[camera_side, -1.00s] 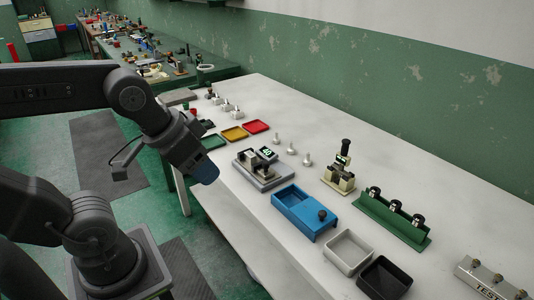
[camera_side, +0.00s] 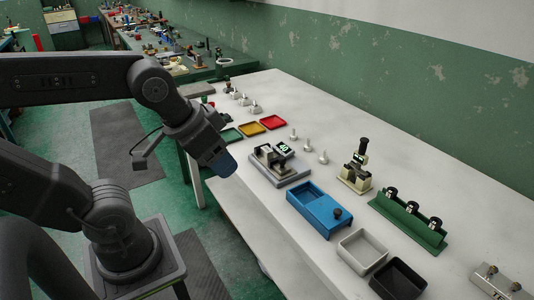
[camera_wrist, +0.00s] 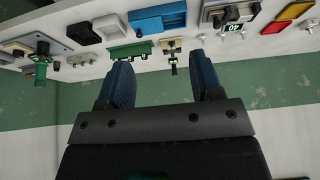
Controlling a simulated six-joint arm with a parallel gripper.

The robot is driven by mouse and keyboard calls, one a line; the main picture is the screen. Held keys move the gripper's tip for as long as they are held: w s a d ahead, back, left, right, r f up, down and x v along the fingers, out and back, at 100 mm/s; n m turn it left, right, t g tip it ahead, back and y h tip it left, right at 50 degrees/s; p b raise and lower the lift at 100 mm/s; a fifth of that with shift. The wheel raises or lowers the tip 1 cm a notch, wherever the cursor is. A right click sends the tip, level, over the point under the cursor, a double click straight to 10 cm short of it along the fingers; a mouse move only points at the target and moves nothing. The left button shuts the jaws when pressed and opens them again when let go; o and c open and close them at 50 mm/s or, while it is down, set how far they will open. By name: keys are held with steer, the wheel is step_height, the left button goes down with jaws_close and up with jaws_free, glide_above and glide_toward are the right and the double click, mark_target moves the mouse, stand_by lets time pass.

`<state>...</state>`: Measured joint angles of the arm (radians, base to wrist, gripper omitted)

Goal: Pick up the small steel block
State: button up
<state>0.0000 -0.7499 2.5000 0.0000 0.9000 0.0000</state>
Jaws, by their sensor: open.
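My gripper (camera_side: 224,165) hangs in the air off the near left edge of the pale bench, to the left of the grey fixture. In the wrist view my gripper (camera_wrist: 163,62) has its two blue fingers wide apart with nothing between them. I cannot make out a small steel block for certain in either view. Several small silvery pieces (camera_side: 243,99) stand in a row at the far end of the bench, too small to tell apart.
The bench holds a grey fixture with a green display (camera_side: 283,148), a blue open box (camera_side: 318,222), a grey tray (camera_side: 361,250), a black tray (camera_side: 398,282) and a green rack (camera_side: 408,226). Red (camera_side: 273,122) and yellow (camera_side: 249,130) trays lie farther back.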

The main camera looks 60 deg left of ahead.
steer(key=c, duration=0.4)
steer(key=m+g+y, duration=0.5)
steer(key=m+g, duration=0.1)
steer(key=m, duration=1.2)
glide_above(269, 151)
steer(key=d, duration=0.3)
step_height(269, 151, down, 16)
steer(key=shift+s+a+r, duration=0.1)
steer(key=shift+a, duration=0.05)
steer(key=shift+h, duration=0.3)
steer(key=shift+x, duration=2.9)
